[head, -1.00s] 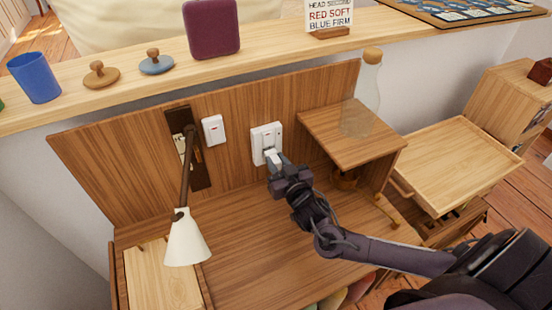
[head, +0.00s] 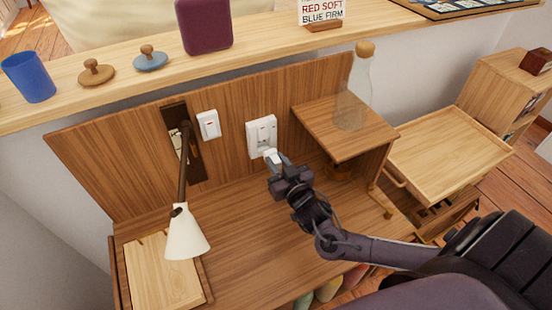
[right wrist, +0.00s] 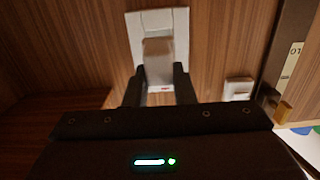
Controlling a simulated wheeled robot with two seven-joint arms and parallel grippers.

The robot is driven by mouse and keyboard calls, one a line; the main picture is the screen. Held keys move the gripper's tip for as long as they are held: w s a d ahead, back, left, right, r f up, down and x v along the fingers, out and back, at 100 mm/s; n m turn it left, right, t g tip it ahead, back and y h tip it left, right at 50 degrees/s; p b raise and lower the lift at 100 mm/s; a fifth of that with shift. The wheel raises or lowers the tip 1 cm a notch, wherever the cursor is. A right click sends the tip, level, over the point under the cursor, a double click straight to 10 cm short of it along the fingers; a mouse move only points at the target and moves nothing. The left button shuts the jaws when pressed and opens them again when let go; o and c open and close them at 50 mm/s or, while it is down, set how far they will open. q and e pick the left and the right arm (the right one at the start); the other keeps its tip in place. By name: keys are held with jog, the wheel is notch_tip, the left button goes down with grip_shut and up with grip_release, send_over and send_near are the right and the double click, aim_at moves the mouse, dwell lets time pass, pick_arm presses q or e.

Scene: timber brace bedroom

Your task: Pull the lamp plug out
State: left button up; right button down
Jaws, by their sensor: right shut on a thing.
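The white wall socket (head: 262,134) is on the wooden back panel, and its plate also shows in the right wrist view (right wrist: 180,25). The white plug (head: 271,155) is between the fingers of my right gripper (head: 275,163), in front of and just below the socket. It appears apart from the socket face. In the right wrist view the shut fingers (right wrist: 160,85) flank the plug (right wrist: 158,58), which overlaps the plate there, so the gap is hidden. The lamp (head: 186,233) has a white shade and a brown arm on a dark wall plate. My left gripper is out of view.
A white switch (head: 209,125) is left of the socket. A small shelf (head: 335,143) with a clear corked bottle (head: 353,95) stands to the right. A ledge (head: 115,82) with a blue cup (head: 28,77) runs above. The desk (head: 250,230) below is mostly clear.

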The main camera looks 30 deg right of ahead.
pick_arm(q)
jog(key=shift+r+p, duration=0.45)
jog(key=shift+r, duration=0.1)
pick_arm(e)
jog(key=shift+s, duration=0.95)
